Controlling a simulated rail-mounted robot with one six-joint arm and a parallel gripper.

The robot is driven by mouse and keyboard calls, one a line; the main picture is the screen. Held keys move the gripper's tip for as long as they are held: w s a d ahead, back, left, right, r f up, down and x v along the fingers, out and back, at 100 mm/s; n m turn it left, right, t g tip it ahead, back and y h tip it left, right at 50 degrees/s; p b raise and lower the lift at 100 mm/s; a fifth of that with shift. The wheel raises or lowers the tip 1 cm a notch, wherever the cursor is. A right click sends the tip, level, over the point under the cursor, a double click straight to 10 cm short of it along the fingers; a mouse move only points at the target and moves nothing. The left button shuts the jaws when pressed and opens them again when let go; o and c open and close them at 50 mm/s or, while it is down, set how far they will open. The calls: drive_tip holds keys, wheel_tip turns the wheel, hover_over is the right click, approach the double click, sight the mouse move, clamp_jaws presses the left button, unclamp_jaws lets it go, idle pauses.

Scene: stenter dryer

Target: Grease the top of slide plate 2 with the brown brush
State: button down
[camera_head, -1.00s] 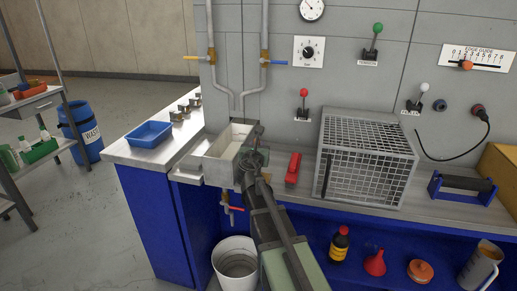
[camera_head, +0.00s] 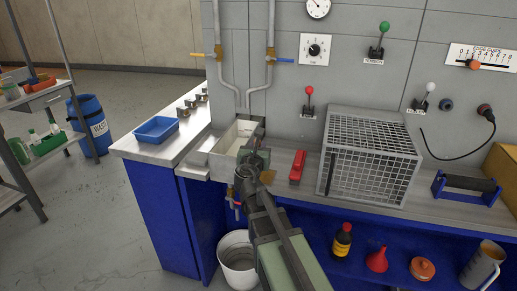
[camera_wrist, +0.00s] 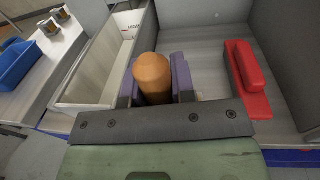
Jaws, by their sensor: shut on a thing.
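My gripper (camera_head: 255,152) is shut on a brown rounded handle (camera_wrist: 153,72), which I take to be the brown brush. The handle stands between the two dark fingers in the wrist view; its bristles are hidden. The gripper is over the counter, beside the right side of the white open-topped trough. Several small metal blocks, likely the slide plates (camera_head: 191,104), sit in a row on the left counter, away from the gripper. Two of these blocks show at the upper left of the wrist view (camera_wrist: 48,26). No number is readable, so I cannot tell which is plate 2.
The white trough (camera_wrist: 78,93) stands between my gripper and the blocks, with pipes (camera_head: 270,70) above it. A blue tray (camera_head: 156,129) lies near the blocks. A red-handled object (camera_head: 297,167) and a wire cage (camera_head: 370,158) are to the right. A bucket (camera_head: 237,256) stands below.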

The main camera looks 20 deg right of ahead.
drive_tip(key=shift+r+p, duration=2.25)
drive_tip(key=shift+r, duration=0.45)
